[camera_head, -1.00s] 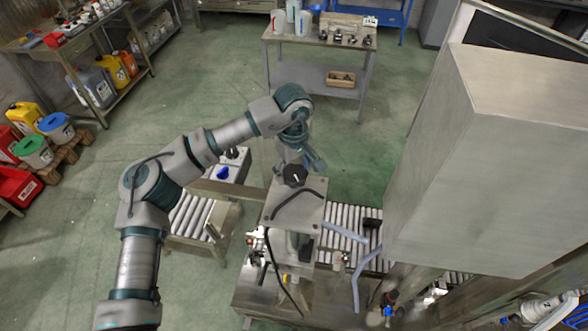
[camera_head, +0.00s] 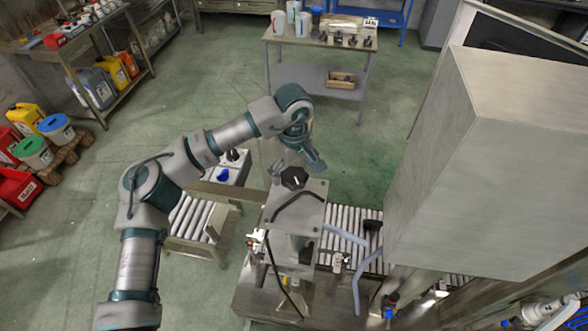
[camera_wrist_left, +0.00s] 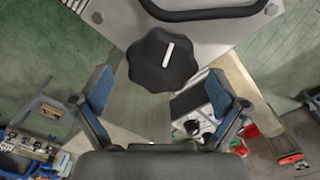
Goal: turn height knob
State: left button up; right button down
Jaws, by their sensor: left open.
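The height knob (camera_head: 294,178) is a black lobed knob with a white pointer line, on top of the grey metal machine plate (camera_head: 310,205). In the left wrist view the knob (camera_wrist_left: 162,60) sits at upper middle, ahead of my gripper, its white line nearly upright. My left gripper (camera_head: 295,165) is open beside the knob on its far side. In the wrist view its two blue-padded fingers (camera_wrist_left: 160,92) are spread wide, one to each side below the knob, with nothing between them. My right gripper is not in view.
A black curved handle (camera_head: 298,203) lies on the plate near the knob. A roller conveyor (camera_head: 348,222) runs below. A large grey cabinet (camera_head: 480,160) stands close on the right. A workbench (camera_head: 318,42) is behind, with open green floor between.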

aim_at(294, 172)
pick_arm(q)
notch_tip(294, 172, up, 12)
jog(key=shift+w+f, duration=0.15)
jog(key=shift+f, duration=0.05)
